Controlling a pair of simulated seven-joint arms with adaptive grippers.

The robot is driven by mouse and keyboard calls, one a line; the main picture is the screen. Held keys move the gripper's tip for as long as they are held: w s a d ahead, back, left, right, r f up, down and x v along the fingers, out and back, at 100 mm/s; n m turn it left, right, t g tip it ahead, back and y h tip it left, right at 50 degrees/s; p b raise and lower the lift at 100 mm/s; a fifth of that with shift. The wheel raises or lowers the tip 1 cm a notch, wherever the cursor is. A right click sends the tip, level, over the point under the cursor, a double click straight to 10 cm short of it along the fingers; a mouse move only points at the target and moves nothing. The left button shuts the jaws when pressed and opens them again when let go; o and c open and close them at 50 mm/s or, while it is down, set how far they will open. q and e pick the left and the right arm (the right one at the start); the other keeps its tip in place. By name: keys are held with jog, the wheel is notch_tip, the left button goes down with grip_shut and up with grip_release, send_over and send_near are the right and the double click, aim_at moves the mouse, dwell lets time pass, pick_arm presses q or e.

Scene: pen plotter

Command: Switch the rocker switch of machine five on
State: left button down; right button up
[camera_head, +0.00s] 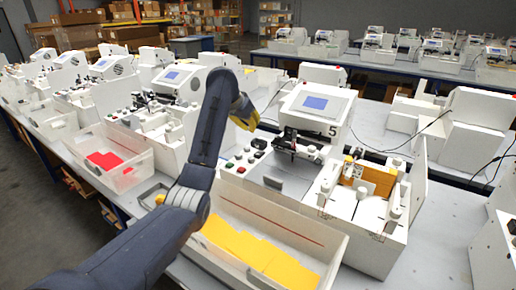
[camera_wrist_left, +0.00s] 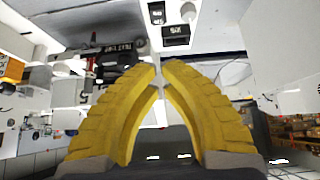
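Machine five (camera_head: 320,128) is a white pen plotter with a blue screen and a "5" on its front. My left gripper (camera_head: 246,118) has yellow fingers and is beside the machine's upper left side. In the left wrist view my left gripper (camera_wrist_left: 160,70) is empty, its fingertips nearly together. Beyond the tips is a white panel with a small black fitting (camera_wrist_left: 156,12) and a larger black one (camera_wrist_left: 176,36). One may be the rocker switch; I cannot tell which, nor its position. Both are apart from the fingertips in the picture. My right gripper is not in view.
A clear bin with yellow sheets (camera_head: 325,268) stands before machine five, and a bin with red sheets (camera_head: 142,184) is further left. Other white plotters (camera_head: 183,85) stand close on the left. A dark cable (camera_head: 400,150) runs on the right.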

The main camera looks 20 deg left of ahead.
pick_arm(q)
send_over(261, 152)
jog(key=s, duration=0.1)
jog(key=f, duration=0.8)
jog(key=shift+s+a+f, duration=0.1)
jog(key=shift+s+a, duration=0.1)
jog(key=shift+a, duration=0.1)
notch_tip(261, 152, down, 2)
jog(key=shift+s+a+f, duration=0.1)
jog(key=shift+s, duration=0.05)
jog(key=shift+s+f, duration=0.15)
jog(key=shift+f, duration=0.7)
